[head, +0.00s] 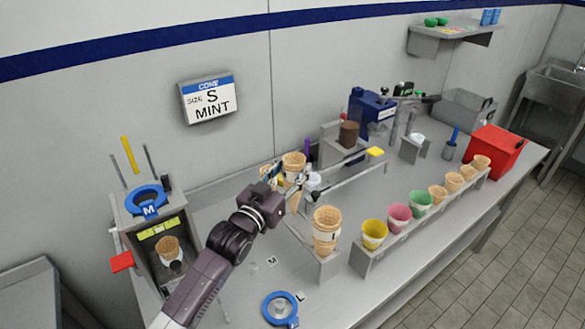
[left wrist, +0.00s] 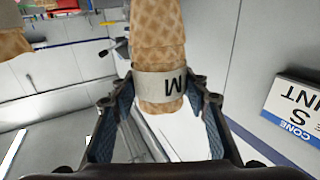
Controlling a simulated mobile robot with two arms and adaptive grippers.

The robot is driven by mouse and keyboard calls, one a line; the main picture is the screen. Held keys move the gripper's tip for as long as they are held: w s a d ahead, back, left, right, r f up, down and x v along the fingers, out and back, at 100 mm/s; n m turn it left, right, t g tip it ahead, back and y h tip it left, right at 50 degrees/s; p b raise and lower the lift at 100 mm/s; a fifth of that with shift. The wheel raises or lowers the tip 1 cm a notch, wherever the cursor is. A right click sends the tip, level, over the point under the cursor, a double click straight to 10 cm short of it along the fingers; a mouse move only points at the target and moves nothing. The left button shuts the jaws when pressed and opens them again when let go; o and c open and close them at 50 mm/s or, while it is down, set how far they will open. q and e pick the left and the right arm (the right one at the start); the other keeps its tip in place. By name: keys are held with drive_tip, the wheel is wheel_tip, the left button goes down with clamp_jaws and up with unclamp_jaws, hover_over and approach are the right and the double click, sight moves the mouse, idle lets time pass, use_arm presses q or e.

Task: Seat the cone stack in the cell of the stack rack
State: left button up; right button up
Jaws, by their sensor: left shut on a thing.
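A stack of waffle cones (head: 294,160) with a pale band is held by my left gripper (head: 285,182). In the left wrist view the held stack (left wrist: 157,50) rises between the two fingers, and its band reads M. My left gripper is shut on the stack near the band (left wrist: 160,84). The stack is about upright, behind the narrow metal rack (head: 328,268). Another cone stack (head: 326,230) with a band stands at the rack's front end. Whether the held stack touches the rack is unclear, as my gripper hides part of it. My right gripper is not in view.
A cone dispenser (head: 150,215) with a blue M ring stands at left. A row of coloured cups and cones (head: 420,203) lines the front edge. A blue ring (head: 280,309) lies in front. A wall sign (head: 209,96) reads size S, mint. A red box (head: 495,152) stands at right.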

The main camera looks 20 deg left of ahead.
sight(289, 187)
use_arm(q)
drive_tip(key=shift+f+b, duration=1.9)
drive_tip(key=shift+f, duration=0.4)
wheel_tip(289, 187, down, 2)
drive_tip(key=shift+b, duration=1)
drive_tip(key=shift+f+b, duration=0.85)
drive_tip(key=shift+f, duration=0.55)
drive_tip(key=o, duration=0.8)
drive_tip(key=shift+o, duration=0.7)
drive_tip(key=s+a, duration=0.2)
drive_tip(key=s, duration=0.9)
drive_tip(key=shift+s+a+f, duration=0.15)
drive_tip(key=shift+s+f, duration=0.05)
drive_tip(key=shift+s, duration=0.2)
